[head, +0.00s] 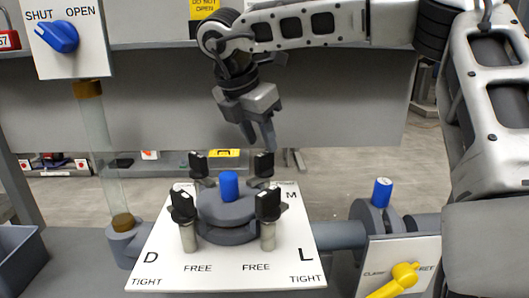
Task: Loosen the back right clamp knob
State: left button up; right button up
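The back right clamp knob (264,165) is a black handle behind the grey round press head (228,208), which has a blue cap (228,185) on top. Its post is mostly hidden. My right gripper (259,142) hangs just above this knob, fingers pointing down, apart from it as far as I can see. The fingers overlap from this angle, so their opening is unclear. The other black knobs are back left (198,164), front left (183,207) and front right (268,205). My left gripper is out of view.
A white plate (165,260) marked FREE and TIGHT lies under the clamps. A glass tube (94,150) stands at the left, below a blue SHUT/OPEN knob (58,36). A blue-capped valve (382,192) and a yellow lever (400,279) are at the right.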

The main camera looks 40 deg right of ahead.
aim_at(265, 153)
jog(key=x, duration=0.5)
jog(key=shift+w, duration=0.1)
grip_shut()
